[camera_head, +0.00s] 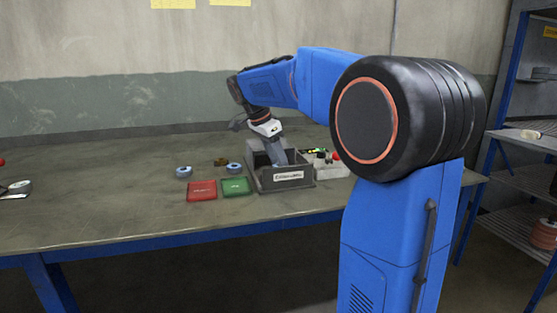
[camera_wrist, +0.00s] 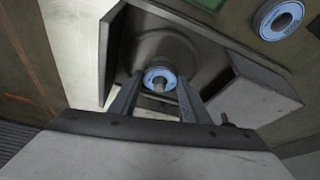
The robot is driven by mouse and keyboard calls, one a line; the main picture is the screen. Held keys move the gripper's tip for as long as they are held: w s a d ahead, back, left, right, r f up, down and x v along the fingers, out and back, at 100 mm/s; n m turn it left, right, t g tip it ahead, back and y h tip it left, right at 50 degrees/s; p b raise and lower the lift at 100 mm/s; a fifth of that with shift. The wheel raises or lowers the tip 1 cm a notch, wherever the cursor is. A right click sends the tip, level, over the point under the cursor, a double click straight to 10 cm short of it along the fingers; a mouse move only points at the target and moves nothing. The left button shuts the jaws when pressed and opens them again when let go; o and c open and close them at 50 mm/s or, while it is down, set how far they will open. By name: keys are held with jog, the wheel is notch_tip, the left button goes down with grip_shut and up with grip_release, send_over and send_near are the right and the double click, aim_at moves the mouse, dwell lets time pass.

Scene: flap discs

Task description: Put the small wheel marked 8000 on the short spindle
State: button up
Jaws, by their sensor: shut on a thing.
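My gripper (camera_head: 281,160) reaches down into an open dark grey box (camera_head: 288,185) with a white label on its front. In the wrist view, my gripper (camera_wrist: 159,82) is shut on a small blue and white wheel (camera_wrist: 160,72), a finger on each side of it. The wheel is over the box's inside, near a round grey surface (camera_wrist: 185,48). A short grey peg shape shows in the wheel's hole; I cannot tell whether it is the spindle. No marking on the wheel is readable. In the head view the box wall hides the wheel.
Two more blue wheels lie left of the box, one left (camera_head: 184,172) and one nearer (camera_head: 234,168). A red case (camera_head: 202,190) and a green case (camera_head: 236,186) lie in front of them. A light grey tray (camera_head: 332,171) of small parts stands right. The table's left is mostly clear.

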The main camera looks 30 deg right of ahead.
jog(key=shift+f, duration=0.2)
jog(key=o, duration=1.2)
jog(key=shift+o, duration=1.1)
jog(key=shift+r, duration=0.1)
jog(key=shift+r, duration=3.7)
